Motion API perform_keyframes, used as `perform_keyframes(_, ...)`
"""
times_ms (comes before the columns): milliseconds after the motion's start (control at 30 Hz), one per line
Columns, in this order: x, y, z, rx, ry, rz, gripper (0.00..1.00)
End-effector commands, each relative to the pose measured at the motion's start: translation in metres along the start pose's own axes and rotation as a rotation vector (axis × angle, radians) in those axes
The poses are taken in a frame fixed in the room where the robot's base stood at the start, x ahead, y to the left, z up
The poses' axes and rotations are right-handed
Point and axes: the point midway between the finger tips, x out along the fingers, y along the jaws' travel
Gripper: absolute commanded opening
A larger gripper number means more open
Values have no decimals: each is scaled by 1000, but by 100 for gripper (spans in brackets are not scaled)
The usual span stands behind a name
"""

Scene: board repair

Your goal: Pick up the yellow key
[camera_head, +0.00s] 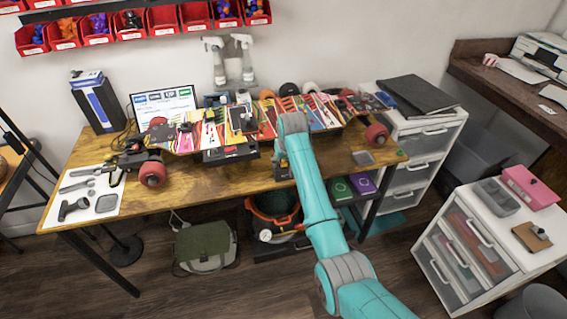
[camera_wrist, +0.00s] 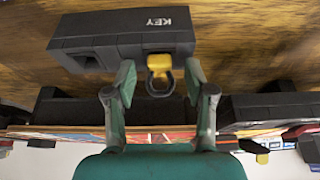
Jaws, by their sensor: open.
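In the wrist view the yellow key (camera_wrist: 159,64) has a dark loop below its yellow part. It sits at the edge of a black box marked KEY (camera_wrist: 120,38); whether it is inserted in the box I cannot tell. My gripper (camera_wrist: 158,72) is open, with one finger on each side of the key. Gaps show between the fingers and the key. In the head view my arm reaches over the workbench, and its end hides the key and the fingers.
The wooden workbench (camera_head: 190,188) carries a colourful skateboard deck (camera_head: 205,134) with red wheels, lying close behind my arm's end. Tools lie on a white sheet (camera_head: 54,212) at left. Spray bottles (camera_head: 218,68) stand at the back. A drawer cabinet (camera_head: 412,128) stands at right.

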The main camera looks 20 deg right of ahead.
Motion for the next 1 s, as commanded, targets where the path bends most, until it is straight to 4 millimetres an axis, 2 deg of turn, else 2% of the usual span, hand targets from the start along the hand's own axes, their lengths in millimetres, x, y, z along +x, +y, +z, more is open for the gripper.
perform_keyframes(200, 1, 0, 0, 0, 1, 0, 54)
perform_keyframes(267, 1, 0, 0, 0, 1, 0, 42)
perform_keyframes(433, 1, 0, 0, 0, 0, 0, 0)
perform_keyframes(767, -1, 0, -1, 0, 1, 0, 0)
perform_keyframes(867, -8, 0, -4, 0, 1, 0, 0)
perform_keyframes(1000, -29, 0, -14, 0, 5, 0, 0)
